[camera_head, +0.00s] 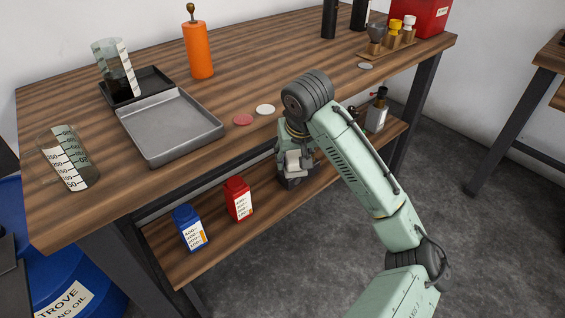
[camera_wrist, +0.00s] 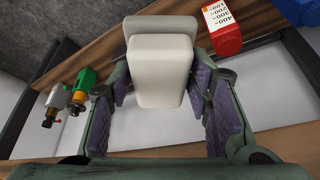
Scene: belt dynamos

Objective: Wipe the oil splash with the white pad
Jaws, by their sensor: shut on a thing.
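My gripper (camera_head: 292,166) is low at the front edge of the workbench, at the height of the lower shelf. It is shut on a whitish block, taken as the white pad (camera_wrist: 160,72), which sits between the two purple-lined fingers in the wrist view. A wider, greyer part shows behind the block there. In the head view the block is small and partly covered by the fingers, and I cannot tell whether it touches the shelf. I cannot make out an oil splash in either view.
The lower shelf (camera_head: 218,243) holds a red bottle (camera_head: 238,199) and a blue bottle (camera_head: 189,228) left of my gripper, and small bottles (camera_head: 377,110) to its right.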

